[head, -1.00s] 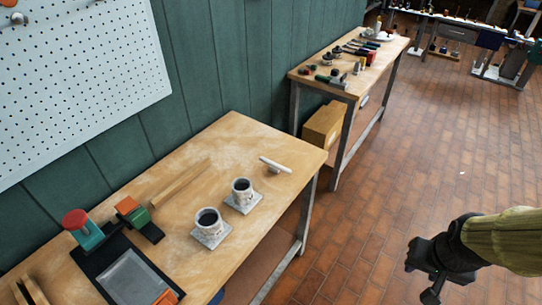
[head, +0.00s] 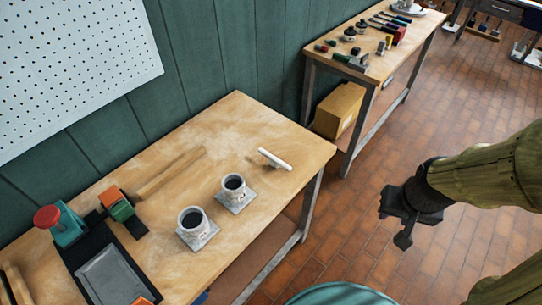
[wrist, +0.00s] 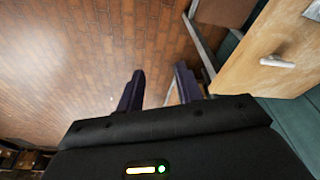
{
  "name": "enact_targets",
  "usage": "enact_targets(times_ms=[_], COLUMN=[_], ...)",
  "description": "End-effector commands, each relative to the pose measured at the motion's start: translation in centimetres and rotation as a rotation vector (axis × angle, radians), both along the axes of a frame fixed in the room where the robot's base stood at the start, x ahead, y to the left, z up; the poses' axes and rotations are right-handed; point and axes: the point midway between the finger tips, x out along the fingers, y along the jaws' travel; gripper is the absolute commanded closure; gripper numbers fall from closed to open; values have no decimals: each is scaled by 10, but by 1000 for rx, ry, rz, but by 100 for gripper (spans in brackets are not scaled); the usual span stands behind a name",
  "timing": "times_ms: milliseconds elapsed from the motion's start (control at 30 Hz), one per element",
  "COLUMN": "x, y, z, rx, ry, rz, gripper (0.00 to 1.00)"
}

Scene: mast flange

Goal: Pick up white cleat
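The white cleat (head: 274,159) lies on the near wooden workbench (head: 300,150), close to its right end. It is a small white bar on a short base. It also shows in the wrist view (wrist: 277,62), at the right on the bench top. My gripper (head: 401,225) is out over the brick floor, to the right of the bench and well apart from the cleat. In the wrist view its two dark fingers (wrist: 160,88) stand apart with nothing between them, so it is open and empty.
A second bench (head: 375,62) holds several tools.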

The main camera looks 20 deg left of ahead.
Motion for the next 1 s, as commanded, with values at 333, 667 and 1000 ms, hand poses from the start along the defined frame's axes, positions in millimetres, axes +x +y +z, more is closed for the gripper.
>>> enact_targets(times_ms=[333,667,1000], x=[5,97,158], y=[-1,14,125], z=[-3,-49,-104], rx=[-8,-84,240], ry=[-11,-254,-634], rz=[13,369,909], gripper=[55,55,55])
